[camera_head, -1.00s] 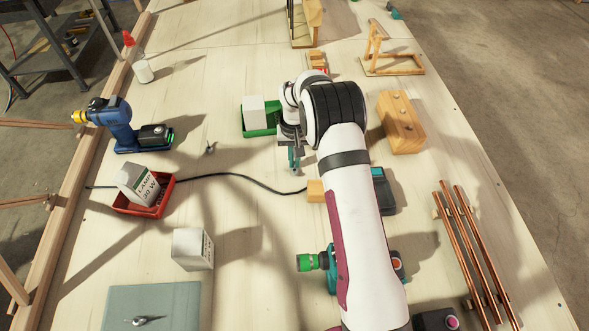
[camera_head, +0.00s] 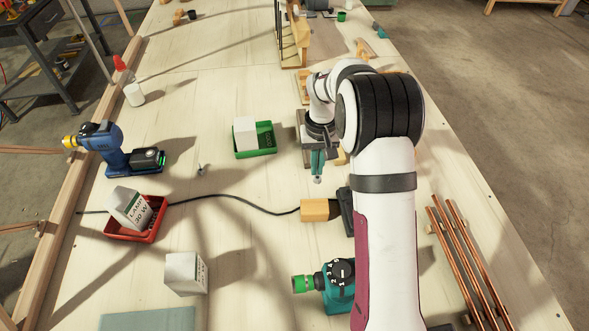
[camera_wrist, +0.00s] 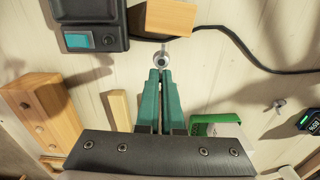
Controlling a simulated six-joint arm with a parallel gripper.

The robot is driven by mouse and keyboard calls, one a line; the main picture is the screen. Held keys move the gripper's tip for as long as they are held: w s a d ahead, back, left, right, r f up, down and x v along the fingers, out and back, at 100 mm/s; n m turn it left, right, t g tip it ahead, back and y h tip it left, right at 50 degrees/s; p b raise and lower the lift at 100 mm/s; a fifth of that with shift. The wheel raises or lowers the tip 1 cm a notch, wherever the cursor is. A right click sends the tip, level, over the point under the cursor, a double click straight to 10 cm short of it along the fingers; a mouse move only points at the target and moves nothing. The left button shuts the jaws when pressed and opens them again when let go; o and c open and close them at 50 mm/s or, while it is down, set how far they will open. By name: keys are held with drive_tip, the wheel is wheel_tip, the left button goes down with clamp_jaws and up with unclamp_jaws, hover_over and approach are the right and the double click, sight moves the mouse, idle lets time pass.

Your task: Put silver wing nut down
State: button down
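My gripper (camera_head: 318,168) has teal fingers and hangs over the middle of the table. In the wrist view its fingers (camera_wrist: 160,75) are nearly together, shut on a silver wing nut (camera_wrist: 161,58) at their tips. The held nut shows as a small grey bit (camera_head: 317,180) in the head view. Whether it touches the table is unclear. A second wing nut (camera_head: 201,168) lies on the table to the left, and it also shows in the wrist view (camera_wrist: 279,104).
A green tray (camera_head: 268,152) with a white box stands left of my gripper. A wooden block (camera_head: 314,210) and black cable (camera_head: 245,202) lie near the fingertips. A red tray (camera_head: 150,235) and blue drill (camera_head: 112,150) stand farther left. Copper rods (camera_head: 462,255) lie right.

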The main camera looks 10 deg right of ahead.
drive_tip(key=s+d+r, duration=0.2)
drive_tip(key=d, duration=0.1)
drive_tip(key=s+a+n, duration=0.4)
drive_tip(key=a, duration=0.5)
drive_tip(key=s+a+r+n, duration=0.1)
drive_tip(key=s+a+n, duration=0.3)
drive_tip(key=a, duration=0.5)
drive_tip(key=s+a+n, duration=0.4)
drive_tip(key=s+a, duration=0.1)
drive_tip(key=a, duration=0.4)
drive_tip(key=s+a+n, duration=0.7)
drive_tip(key=s+a, duration=0.1)
drive_tip(key=s, duration=0.5)
drive_tip(key=s+a+f, duration=0.4)
drive_tip(key=s+a, duration=0.1)
drive_tip(key=s+a+f, duration=0.2)
drive_tip(key=shift+s+a, duration=0.15)
drive_tip(key=f, duration=0.4)
drive_tip(key=shift+s+a, duration=0.25)
drive_tip(key=shift+f, duration=0.25)
